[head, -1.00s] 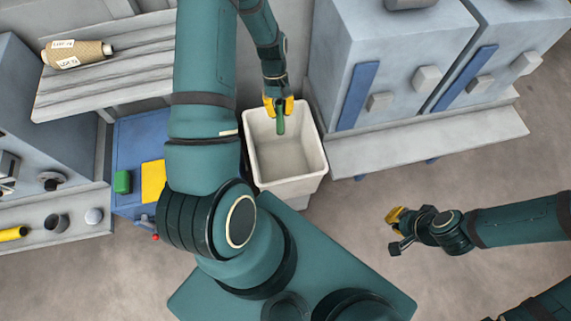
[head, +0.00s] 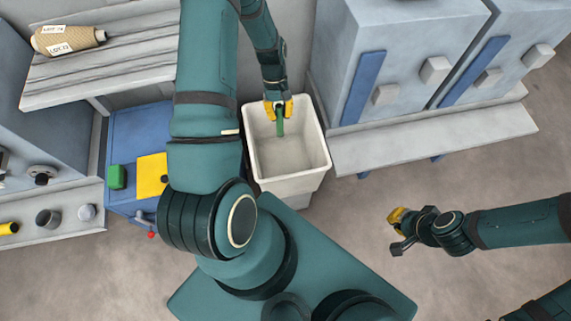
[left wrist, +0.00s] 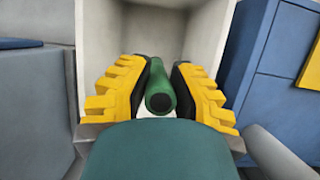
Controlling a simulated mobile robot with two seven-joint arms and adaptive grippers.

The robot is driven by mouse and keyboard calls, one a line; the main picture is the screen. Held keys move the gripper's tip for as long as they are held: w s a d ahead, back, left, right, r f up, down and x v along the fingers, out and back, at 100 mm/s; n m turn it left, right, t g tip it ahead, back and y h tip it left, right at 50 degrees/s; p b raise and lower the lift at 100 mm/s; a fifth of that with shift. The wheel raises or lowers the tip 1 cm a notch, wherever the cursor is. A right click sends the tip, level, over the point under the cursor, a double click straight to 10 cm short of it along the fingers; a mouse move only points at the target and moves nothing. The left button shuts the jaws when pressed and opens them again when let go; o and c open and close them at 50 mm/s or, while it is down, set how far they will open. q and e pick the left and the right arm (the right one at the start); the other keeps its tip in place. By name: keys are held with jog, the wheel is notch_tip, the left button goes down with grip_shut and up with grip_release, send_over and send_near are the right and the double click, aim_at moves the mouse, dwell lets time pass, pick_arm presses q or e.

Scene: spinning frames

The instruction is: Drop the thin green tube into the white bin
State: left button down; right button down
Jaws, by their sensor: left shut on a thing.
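The thin green tube (head: 280,127) is held by my left gripper (head: 278,107), whose yellow fingers are shut on it. In the head view it hangs down over the open mouth of the white bin (head: 290,187), near the bin's far wall. In the left wrist view the green tube (left wrist: 159,88) sits between the yellow finger pads, its near end facing the camera, with the white bin (left wrist: 200,35) behind it. My right gripper (head: 400,230) is over the floor at the right, away from the bin; its jaw opening is too small to judge.
A blue cabinet (head: 128,140) with a green block (head: 116,177) and a yellow panel (head: 151,175) stands left of the bin. Grey cabinets (head: 400,60) above a pale ledge (head: 440,137) stand right. A shelf (head: 110,75) holds a labelled yarn cone (head: 67,39).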

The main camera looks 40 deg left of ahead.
pick_arm(q)
jog(key=c, duration=0.9)
grip_release()
jog(key=shift+o, duration=0.2)
jog(key=v, duration=1.2)
